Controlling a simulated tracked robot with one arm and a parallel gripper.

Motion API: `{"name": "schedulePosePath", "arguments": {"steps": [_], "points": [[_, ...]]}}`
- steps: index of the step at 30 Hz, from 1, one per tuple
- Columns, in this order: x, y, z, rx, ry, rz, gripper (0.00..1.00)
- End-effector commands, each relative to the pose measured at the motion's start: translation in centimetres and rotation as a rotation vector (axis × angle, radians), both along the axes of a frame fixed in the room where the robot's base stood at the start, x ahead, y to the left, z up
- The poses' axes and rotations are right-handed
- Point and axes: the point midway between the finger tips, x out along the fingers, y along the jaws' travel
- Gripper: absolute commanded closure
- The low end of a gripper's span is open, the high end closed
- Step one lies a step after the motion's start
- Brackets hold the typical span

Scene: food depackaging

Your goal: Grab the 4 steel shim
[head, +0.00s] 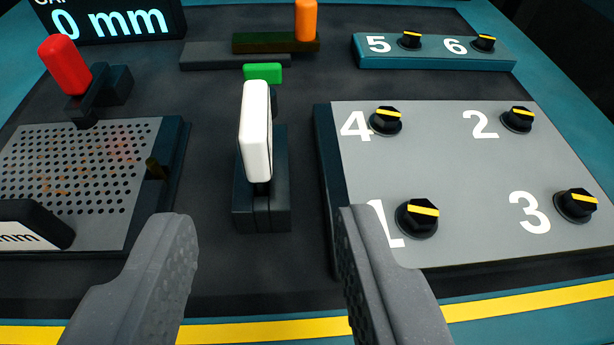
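My gripper (264,228) is open and empty, its two grey fingers apart at the bottom of the view. A black knob with a yellow stripe (385,121) stands beside the white number 4 on a grey panel (450,160), right of and beyond the right finger. Similar knobs stand by 2 (517,119), 1 (417,218) and 3 (575,205) on it. I cannot make out a piece that is clearly a steel shim. A black piece with a white label ending in "mm" (35,226) is cut off at the left edge.
A white upright handle (256,132) stands in a dark slotted base (262,200), beyond the gap between my fingers. A perforated plate (75,165) and red handle (65,65) are at left. A 0 mm display (110,22), green button (262,73), orange handle (306,20) and 5-6 panel (445,57) lie farther back.

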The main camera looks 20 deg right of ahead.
Motion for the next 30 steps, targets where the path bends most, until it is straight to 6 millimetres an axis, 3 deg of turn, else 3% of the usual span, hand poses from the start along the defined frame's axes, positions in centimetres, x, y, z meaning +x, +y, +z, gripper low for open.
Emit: {"name": "schedulePosePath", "arguments": {"steps": [15,30], "points": [[6.2,-2.0,-2.8,0.001,0.003,0.000,0.62],[9.2,-2.4,-4.6,0.001,0.002,-0.001,0.62]]}}
